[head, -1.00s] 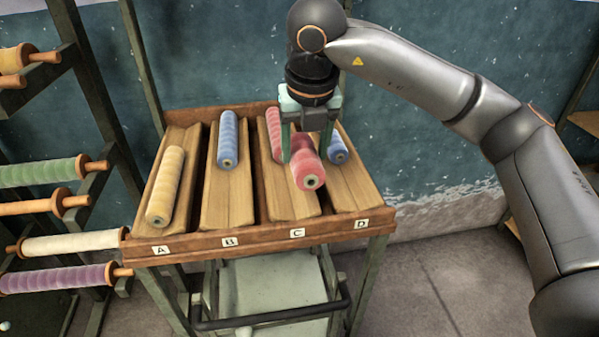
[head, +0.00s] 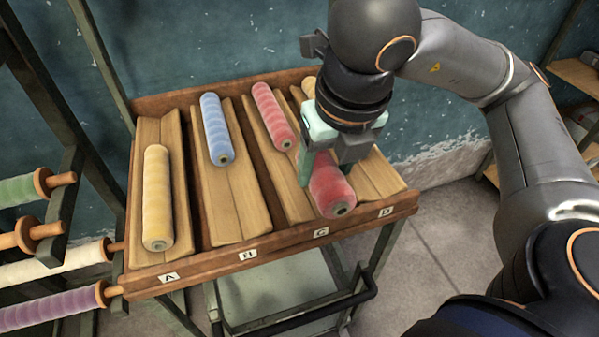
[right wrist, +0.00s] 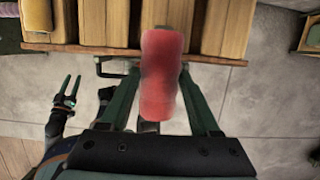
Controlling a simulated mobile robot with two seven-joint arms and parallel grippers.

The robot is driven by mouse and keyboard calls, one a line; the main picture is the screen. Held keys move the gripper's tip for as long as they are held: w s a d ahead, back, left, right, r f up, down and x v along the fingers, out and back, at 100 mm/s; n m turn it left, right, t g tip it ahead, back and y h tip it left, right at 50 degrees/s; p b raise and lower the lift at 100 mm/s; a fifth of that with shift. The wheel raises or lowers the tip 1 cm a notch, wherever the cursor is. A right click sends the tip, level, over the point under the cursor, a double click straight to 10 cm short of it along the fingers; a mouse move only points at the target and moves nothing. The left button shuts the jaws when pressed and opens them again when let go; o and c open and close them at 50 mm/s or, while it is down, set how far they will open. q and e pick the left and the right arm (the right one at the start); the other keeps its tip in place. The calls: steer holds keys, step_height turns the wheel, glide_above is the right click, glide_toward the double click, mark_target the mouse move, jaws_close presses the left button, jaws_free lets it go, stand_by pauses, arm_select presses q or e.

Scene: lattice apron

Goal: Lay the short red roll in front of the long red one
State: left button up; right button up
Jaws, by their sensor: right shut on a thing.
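The short red roll (head: 332,190) is held in my right gripper (head: 325,165), its near end over the front part of the rack, by slots C and D. In the right wrist view it (right wrist: 160,75) lies between the fingers. The long red roll (head: 273,115) lies at the back of slot C, apart from it; the front of C is bare wood.
The wooden rack (head: 210,265) has a raised front rail. A yellow roll (head: 157,200) lies in slot A and a blue roll (head: 216,130) in slot B. A bit of yellow (head: 308,87) shows behind my right wrist. A spool stand (head: 68,160) is at left.

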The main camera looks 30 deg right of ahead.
steer(key=w+d+f, duration=0.1)
steer(key=w+f, duration=0.2)
steer(key=f, duration=0.1)
steer(key=w+d+f, duration=0.1)
steer(key=w+f, duration=0.2)
steer(key=w, duration=0.1)
steer(key=w+d+f, duration=0.1)
steer(key=w+f, duration=0.2)
steer(key=f, duration=0.1)
steer(key=shift+w+d+f, duration=0.2)
steer(key=shift+d+f, duration=0.15)
steer(key=shift+b, duration=0.35)
steer(key=shift+f+b, duration=0.45)
steer(key=shift+b, duration=0.05)
steer(key=o, duration=1)
steer(key=shift+f, duration=0.1)
steer(key=o, duration=0.5)
steer(key=shift+c, duration=0.2)
